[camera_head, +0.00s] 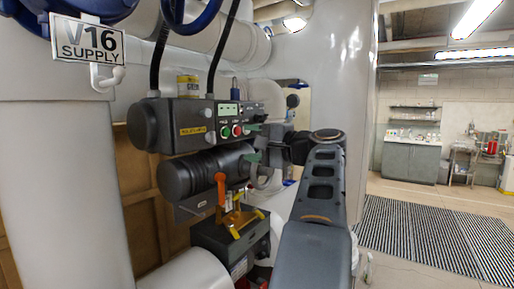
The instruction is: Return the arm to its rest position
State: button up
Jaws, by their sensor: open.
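My arm rises from the bottom centre of the head view and bends left at its top joint. My gripper (251,142) is at its end, in front of the right end of the dark control box (180,125).
A yellow bracket (240,217) sits below the gripper on a dark case (222,240). Large white pipes (50,170) and a "V16 SUPPLY" sign (88,40) are at left. A white column (355,100) stands close behind my arm. Open floor with a striped mat (430,235) lies right.

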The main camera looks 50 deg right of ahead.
jog(key=shift+s, duration=0.5)
